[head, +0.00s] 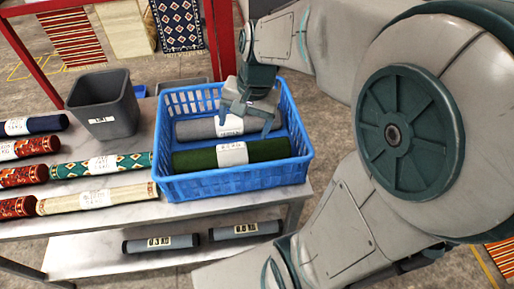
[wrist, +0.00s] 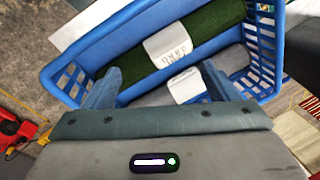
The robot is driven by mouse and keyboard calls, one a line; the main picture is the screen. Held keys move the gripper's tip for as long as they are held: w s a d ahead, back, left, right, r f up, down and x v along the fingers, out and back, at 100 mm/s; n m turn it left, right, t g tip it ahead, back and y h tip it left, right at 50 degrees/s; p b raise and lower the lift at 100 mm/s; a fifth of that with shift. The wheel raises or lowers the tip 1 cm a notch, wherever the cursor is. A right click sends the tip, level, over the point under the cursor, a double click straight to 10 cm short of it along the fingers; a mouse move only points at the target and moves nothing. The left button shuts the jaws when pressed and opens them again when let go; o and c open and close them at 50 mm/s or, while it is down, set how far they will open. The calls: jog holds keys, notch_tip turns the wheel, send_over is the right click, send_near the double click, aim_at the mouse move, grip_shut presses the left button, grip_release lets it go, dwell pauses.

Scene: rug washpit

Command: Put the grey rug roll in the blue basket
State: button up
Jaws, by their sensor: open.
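The grey rug roll (head: 195,129) with a white label lies inside the blue basket (head: 235,183), along its far side. It also shows in the wrist view (wrist: 152,97), partly hidden by my gripper. A dark green roll (head: 199,159) with a white label lies beside it, on the near side of the basket. My gripper (head: 248,118) is over the right half of the grey roll, inside the basket outline. In the wrist view my gripper (wrist: 160,88) has its fingers wide apart, with the grey roll's label between them. I cannot tell whether the fingers touch the roll.
The basket stands on a grey table (head: 120,222). Several patterned rolls, such as a green one (head: 70,168) and a cream one (head: 130,194), lie left of it. A dark grey bin (head: 104,112) stands behind them.

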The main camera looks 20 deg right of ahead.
jog(key=s+n+t+h, duration=0.1)
jog(key=s+n+h, duration=0.1)
jog(key=s+n, duration=0.4)
jog(key=shift+s+f+n, duration=0.3)
jog(key=shift+s+n, duration=0.1)
jog(key=shift+s, duration=0.75)
jog(key=p+v, duration=0.2)
jog(key=w+p+v, duration=0.1)
jog(key=p+v, duration=0.2)
jog(key=shift+r, duration=0.35)
